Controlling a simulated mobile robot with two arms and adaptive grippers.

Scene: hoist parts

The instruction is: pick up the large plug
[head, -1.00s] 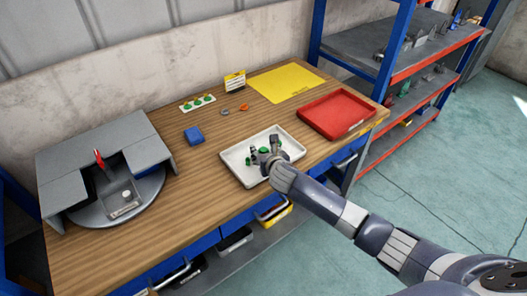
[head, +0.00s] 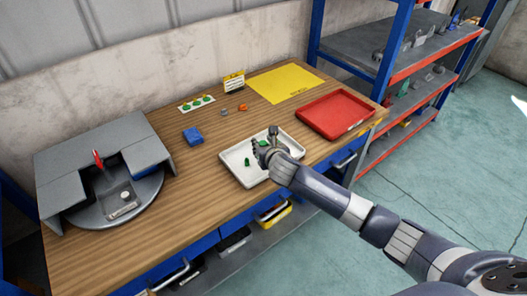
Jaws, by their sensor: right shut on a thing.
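The white tray (head: 237,175) stands at the front middle of the wooden bench. My right gripper (head: 263,147) is above the tray, shut on a green piece (head: 263,143), which looks like the large plug. The fingers hide much of that piece. A smaller green plug (head: 247,161) lies in the tray, to the left of the gripper and apart from it. My left gripper is not in view.
A red tray (head: 337,114) and a yellow mat (head: 286,84) lie at the right. A blue block (head: 193,136), small rings (head: 243,107) and a white strip with green pieces (head: 196,103) lie behind. A grey fixture (head: 100,150) stands left. The front left bench is clear.

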